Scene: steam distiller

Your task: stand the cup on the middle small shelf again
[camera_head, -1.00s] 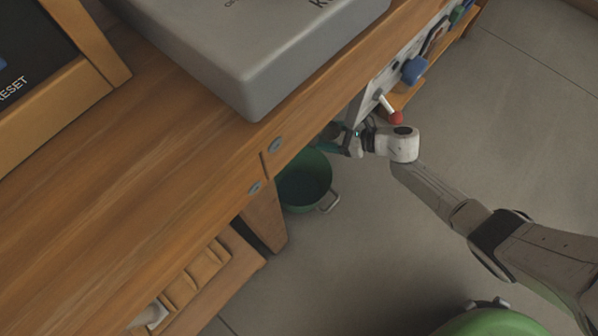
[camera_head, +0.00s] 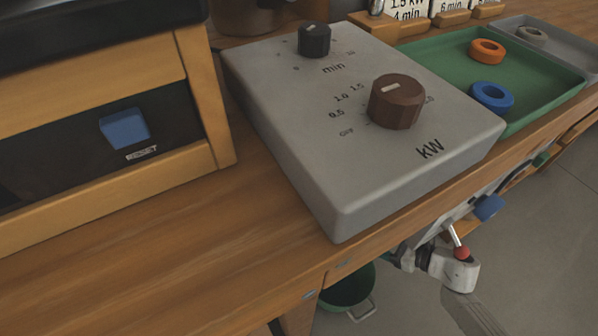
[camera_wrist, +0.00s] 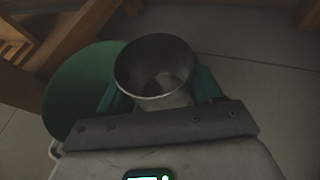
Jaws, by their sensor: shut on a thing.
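A grey metal cup (camera_wrist: 155,70) is between the teal fingers of my gripper (camera_wrist: 158,98) in the wrist view, with its open mouth facing the camera. My gripper is shut on it. In the head view my gripper (camera_head: 398,258) is low, beside and below the front edge of the bench, and the cup is hidden there. I cannot make out the middle small shelf for certain in either view.
A green bucket (camera_head: 347,290) stands on the floor under the bench; it also shows behind the cup in the wrist view (camera_wrist: 72,95). A grey control box (camera_head: 350,180) and a green tray (camera_head: 545,80) stand on the bench (camera_head: 180,260). A red-tipped lever (camera_head: 462,252) is close to my wrist.

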